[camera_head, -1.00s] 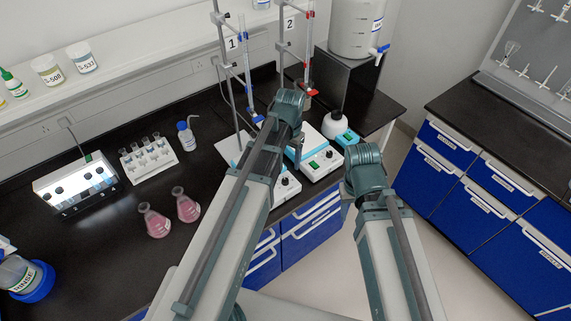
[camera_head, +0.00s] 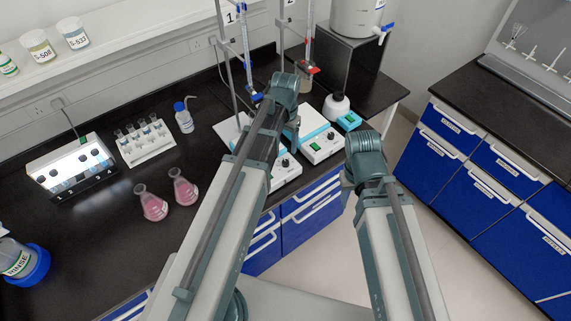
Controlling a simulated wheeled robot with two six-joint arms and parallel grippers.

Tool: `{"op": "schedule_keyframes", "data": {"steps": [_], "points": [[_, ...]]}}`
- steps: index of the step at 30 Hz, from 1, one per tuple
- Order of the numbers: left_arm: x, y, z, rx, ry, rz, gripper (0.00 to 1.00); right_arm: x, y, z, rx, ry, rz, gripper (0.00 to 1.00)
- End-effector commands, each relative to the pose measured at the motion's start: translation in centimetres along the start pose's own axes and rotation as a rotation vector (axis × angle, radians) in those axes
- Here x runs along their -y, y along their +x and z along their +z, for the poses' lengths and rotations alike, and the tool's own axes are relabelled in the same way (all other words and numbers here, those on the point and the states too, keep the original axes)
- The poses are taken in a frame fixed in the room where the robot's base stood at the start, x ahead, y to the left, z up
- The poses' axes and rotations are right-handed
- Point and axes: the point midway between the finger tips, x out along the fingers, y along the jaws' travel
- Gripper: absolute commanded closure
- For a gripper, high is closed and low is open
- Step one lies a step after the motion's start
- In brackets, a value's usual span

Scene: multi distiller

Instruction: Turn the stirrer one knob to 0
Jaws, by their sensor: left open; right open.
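Stirrer one (camera_head: 286,174) is the left of two white and light-blue stirrers on the black bench, by the stand labelled 1. Its front knob (camera_head: 285,162) shows just right of my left arm. The arm covers much of this stirrer, and the knob's setting is too small to read. Both of my arms reach forward from below. Their bent upper joints show, but neither gripper can be made out; the arm links hide the ends.
The second stirrer (camera_head: 322,146) stands close on the right. Two pink flasks (camera_head: 153,204), a white tube rack (camera_head: 148,145) and a lit box (camera_head: 72,172) stand left. Blue drawers (camera_head: 310,205) front the bench. Open floor lies between the bench and the right cabinets (camera_head: 470,190).

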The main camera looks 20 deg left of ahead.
Motion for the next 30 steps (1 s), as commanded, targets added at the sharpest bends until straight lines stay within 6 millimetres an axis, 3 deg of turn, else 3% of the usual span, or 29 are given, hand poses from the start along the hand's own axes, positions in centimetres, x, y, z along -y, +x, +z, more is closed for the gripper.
{"op": "schedule_keyframes", "data": {"steps": [1, 15, 20, 29, 30], "points": [[0.0, 1.5, 0.0, 0.0, 0.0, 0.0, 0.37, 0.1, 1.5, -0.1, 0.0, 0.0, 0.0, 0.5], [0.0, 7.7, 0.0, 0.0, 0.0, 0.0, 0.37, 0.7, 7.7, -0.5, 0.0, 0.002, 0.0, 0.5], [0.0, 8.7, 0.0, 0.0, 0.0, 0.0, 0.37, 0.8, 8.6, -0.5, 0.0, 0.002, 0.0, 0.5], [0.0, 8.6, 0.0, 0.0, 0.0, 0.0, 0.37, 0.8, 8.6, -0.5, 0.0, 0.002, 0.0, 0.5], [0.0, 8.6, 0.0, 0.0, 0.0, 0.0, 0.42, 0.8, 8.6, -0.5, 0.0, 0.002, 0.0, 0.5]]}}
